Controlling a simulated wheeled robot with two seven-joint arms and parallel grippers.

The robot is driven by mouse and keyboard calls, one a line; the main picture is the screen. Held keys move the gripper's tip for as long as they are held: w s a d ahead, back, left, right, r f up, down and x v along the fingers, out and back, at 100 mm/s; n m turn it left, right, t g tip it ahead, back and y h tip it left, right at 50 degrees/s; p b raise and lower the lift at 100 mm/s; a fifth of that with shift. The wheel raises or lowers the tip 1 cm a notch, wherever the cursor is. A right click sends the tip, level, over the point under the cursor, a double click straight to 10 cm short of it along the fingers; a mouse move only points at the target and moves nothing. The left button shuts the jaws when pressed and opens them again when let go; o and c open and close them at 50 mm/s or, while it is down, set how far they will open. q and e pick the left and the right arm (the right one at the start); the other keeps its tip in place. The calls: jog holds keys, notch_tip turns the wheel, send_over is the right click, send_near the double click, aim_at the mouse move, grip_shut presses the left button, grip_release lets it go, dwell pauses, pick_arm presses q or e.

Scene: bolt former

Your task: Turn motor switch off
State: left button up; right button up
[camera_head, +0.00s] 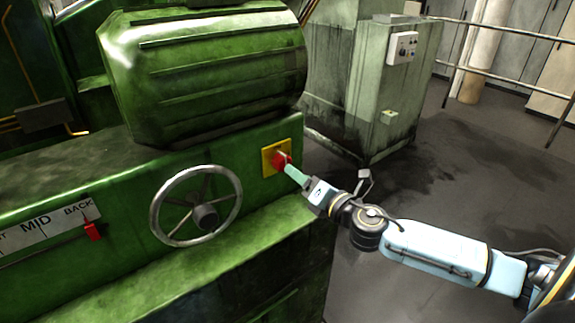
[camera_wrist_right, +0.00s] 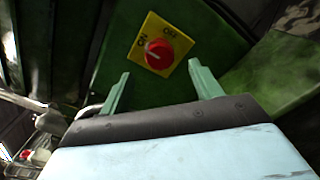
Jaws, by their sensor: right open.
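The motor switch is a red round knob (camera_head: 280,159) on a yellow plate (camera_head: 267,161), fixed to the side of the green machine. In the right wrist view the knob (camera_wrist_right: 159,54) sits on the yellow plate (camera_wrist_right: 181,40), lettered ON and OFF. A pale mark on the knob lies at its left side, nearer the ON lettering. My right gripper (camera_head: 290,169) is at the switch; in the wrist view its pale green fingers (camera_wrist_right: 161,78) are open and apart, with the knob beyond and between them. I cannot tell whether a finger touches it. My left gripper is not in view.
A handwheel (camera_head: 205,216) stands out left of the switch. A red lever (camera_head: 92,231) on a scale marked MID and BACK is further left. A big ribbed green motor (camera_head: 205,75) overhangs above. A green cabinet (camera_head: 375,85) and railings stand behind; floor on the right is clear.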

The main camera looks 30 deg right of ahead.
aim_at(282, 162)
jog(key=w, duration=0.6)
jog(key=shift+w+a, duration=0.15)
jog(key=shift+a, duration=0.1)
jog(key=c, duration=1)
jog(key=shift+m, duration=0.5)
jog(key=m+p, duration=0.7)
jog(key=m, duration=0.9)
jog(key=shift+m, duration=0.4)
jog(key=shift+m+p, duration=0.3)
